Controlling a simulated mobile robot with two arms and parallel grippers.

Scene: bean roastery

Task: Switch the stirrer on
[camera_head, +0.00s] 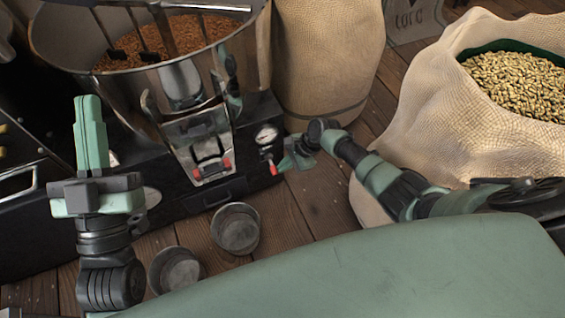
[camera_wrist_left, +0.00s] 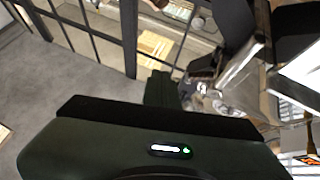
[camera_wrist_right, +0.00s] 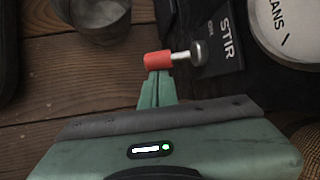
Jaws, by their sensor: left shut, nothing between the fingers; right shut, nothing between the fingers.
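The stirrer lever (camera_wrist_right: 158,60) has a red tip on a metal stem and round pivot. In the right wrist view it points left from a dark plate (camera_wrist_right: 222,45) marked STIR and ON. In the head view its red tip (camera_head: 272,168) shows below the gauge on the roaster's front. My right gripper (camera_head: 292,162) is shut and empty beside the lever. In the right wrist view its fingertips (camera_wrist_right: 158,76) are right at the red tip; I cannot tell whether they touch. My left gripper (camera_head: 88,102) is shut and empty, pointing up in front of the roaster.
The roaster's cooling pan (camera_head: 185,82) holds brown beans under stirrer arms. Its chute (camera_head: 195,135) has red-tipped parts. Two metal cups (camera_head: 238,230) (camera_head: 160,272) stand on the wooden floor. An open sack of pale beans (camera_head: 430,115) and another sack (camera_head: 325,60) flank my right arm.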

